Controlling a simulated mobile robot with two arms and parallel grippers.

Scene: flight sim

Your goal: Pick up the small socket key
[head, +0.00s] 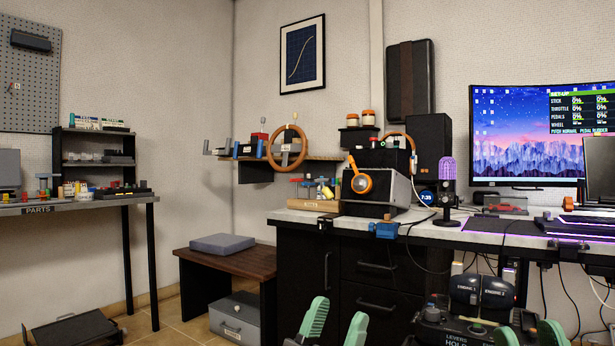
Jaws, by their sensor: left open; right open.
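I cannot make out the small socket key for certain. A wooden block holder (314,205) with several small upright tools, with red, blue and green parts, stands on the left end of the desk. The tools are too small to tell apart. My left gripper (335,325) is at the bottom centre, open and empty, in front of the dark drawers and well below the desk top. My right gripper (528,337) is at the bottom right edge, open, with only its green fingertips showing near the lever panel.
A blue clamp (384,230) sits on the desk's front edge. A lever panel (466,308) stands low at the right. A bench (226,262) and parts table (77,207) are at the left.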

